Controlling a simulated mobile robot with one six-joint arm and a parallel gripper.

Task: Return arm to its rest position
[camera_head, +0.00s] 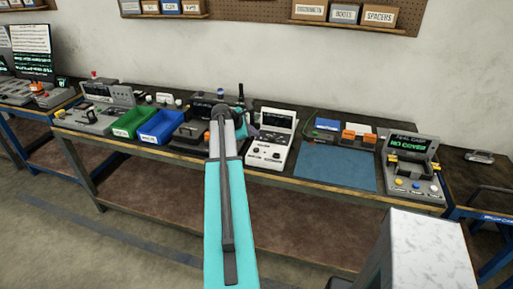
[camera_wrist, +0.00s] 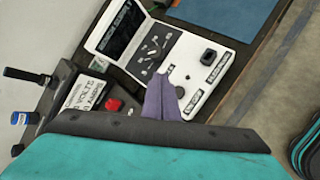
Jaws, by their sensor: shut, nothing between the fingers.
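My arm (camera_head: 230,220) reaches forward from the bottom middle of the head view, its teal link pointing at the workbench. My gripper (camera_wrist: 170,88) shows in the wrist view as two purple-grey fingers pressed together, shut and empty. In that view the fingertips overlap the lower edge of a white instrument (camera_wrist: 140,50) with a dark screen and knobs. The same white instrument (camera_head: 271,142) stands just right of my arm in the head view. I cannot tell the exact gap between fingertips and instrument.
Left of my arm on the bench are a green bin (camera_head: 133,119) and a blue bin (camera_head: 161,127). To the right lie a blue mat (camera_head: 338,168) and a console reading "NO COVER" (camera_head: 409,168). A device with a red button (camera_wrist: 113,104) is near my gripper.

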